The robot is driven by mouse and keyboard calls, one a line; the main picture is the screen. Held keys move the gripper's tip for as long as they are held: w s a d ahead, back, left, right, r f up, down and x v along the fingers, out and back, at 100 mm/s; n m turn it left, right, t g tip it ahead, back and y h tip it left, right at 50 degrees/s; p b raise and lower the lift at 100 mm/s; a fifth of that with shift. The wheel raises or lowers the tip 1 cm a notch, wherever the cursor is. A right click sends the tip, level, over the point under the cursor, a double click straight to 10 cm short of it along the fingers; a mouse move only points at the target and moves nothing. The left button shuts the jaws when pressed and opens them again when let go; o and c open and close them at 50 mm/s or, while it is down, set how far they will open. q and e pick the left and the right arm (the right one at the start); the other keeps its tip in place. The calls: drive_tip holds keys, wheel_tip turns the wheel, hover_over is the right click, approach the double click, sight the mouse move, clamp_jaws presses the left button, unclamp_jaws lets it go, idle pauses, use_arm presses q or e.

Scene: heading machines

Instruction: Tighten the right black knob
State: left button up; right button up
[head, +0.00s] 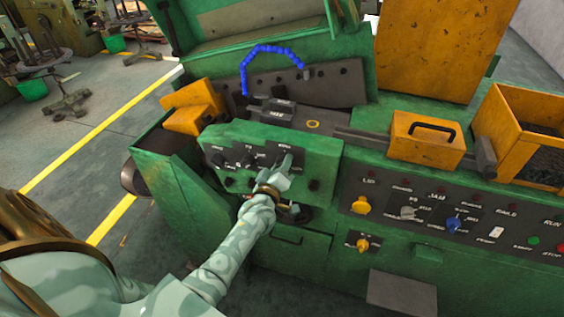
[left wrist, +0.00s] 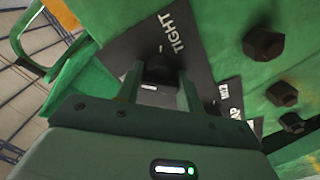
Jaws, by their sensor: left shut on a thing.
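The green control panel (head: 325,160) of the machine carries black knobs on dark label plates. My left gripper (head: 284,166) reaches the panel's right-hand plate, and its fingers cover the right black knob in the head view. In the left wrist view, the right black knob (left wrist: 160,68) shows dark between the fingertips of the left gripper (left wrist: 163,82), which is shut on it. The word "TIGHT" is printed on the plate beside it. Another black knob (head: 247,160) is uncovered to the left. The held knob's turn angle cannot be told. My right gripper is not in view.
Dark bolt heads (left wrist: 263,44) stick out of the panel beside the plate. A blue segmented hose (head: 270,49) arches above the panel. A yellow box (head: 427,138) with a black handle and a lower switch panel (head: 440,213) lie to the right. Open floor is at left.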

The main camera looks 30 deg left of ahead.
use_arm(q)
drive_tip(key=m, duration=0.3)
drive_tip(key=shift+m+p, duration=0.3)
drive_tip(key=shift+p, duration=0.1)
drive_tip(key=m, duration=0.3)
drive_tip(key=shift+m, duration=0.3)
drive_tip(key=m, duration=0.4)
drive_tip(key=shift+f+m, duration=0.1)
drive_tip(key=shift+m, duration=1.9)
drive_tip(key=o, duration=1)
drive_tip(key=shift+s, duration=0.1)
